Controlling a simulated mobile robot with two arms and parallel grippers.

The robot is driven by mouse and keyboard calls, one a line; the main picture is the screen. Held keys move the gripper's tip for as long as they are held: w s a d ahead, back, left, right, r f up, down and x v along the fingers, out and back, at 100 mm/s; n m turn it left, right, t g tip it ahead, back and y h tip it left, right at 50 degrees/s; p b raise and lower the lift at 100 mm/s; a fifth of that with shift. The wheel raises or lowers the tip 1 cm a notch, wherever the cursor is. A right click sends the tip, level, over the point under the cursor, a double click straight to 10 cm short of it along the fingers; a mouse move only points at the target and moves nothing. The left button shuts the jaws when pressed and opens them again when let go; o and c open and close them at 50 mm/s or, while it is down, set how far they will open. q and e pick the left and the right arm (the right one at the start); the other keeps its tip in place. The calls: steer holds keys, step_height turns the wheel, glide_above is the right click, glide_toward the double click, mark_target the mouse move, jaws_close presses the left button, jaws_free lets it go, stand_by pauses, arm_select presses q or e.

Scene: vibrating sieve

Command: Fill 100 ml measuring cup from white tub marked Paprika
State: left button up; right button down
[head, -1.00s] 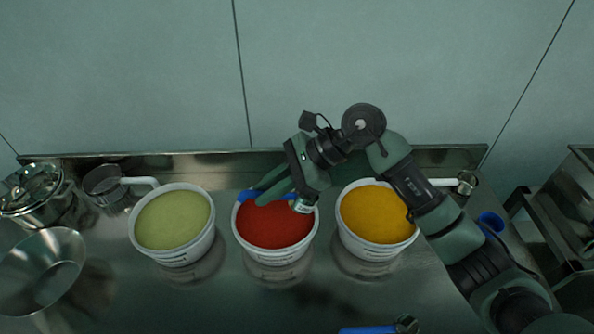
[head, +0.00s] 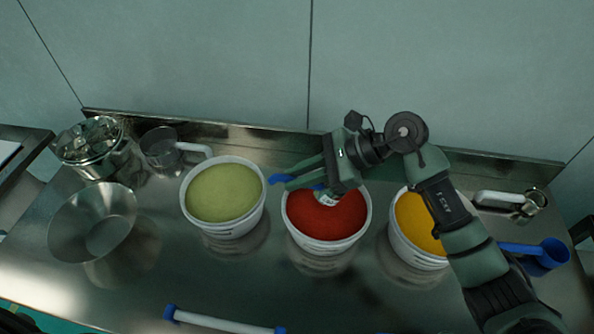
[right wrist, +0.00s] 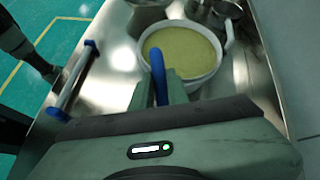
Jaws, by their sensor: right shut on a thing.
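The white tub with red powder (head: 299,233) stands in the middle of a row of three tubs; its label is too small to read. My right gripper (head: 290,180) is over the tub's back left rim, shut on a blue handle (head: 277,180). The blue handle also sticks out past the fingers in the right wrist view (right wrist: 157,65). The cup end of this blue tool is hidden, so I cannot tell whether it is in the powder. My left gripper is not in view.
A tub of green powder (head: 212,229) stands to the left and one of yellow powder (head: 402,241) to the right. A blue scoop (head: 552,253) lies at the far right. A steel bowl (head: 75,225), a clear jug (head: 160,148) and a white bar (head: 225,322) are on the steel counter.

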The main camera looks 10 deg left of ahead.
steer(key=w+d+f+b, duration=0.1)
steer(key=d+f+b, duration=0.2)
steer(key=f, duration=0.5)
steer(key=shift+d+f+b, duration=0.25)
steer(key=shift+f+b, duration=0.15)
steer(key=shift+b, duration=0.1)
steer(key=shift+w, duration=0.1)
stand_by(0.9)
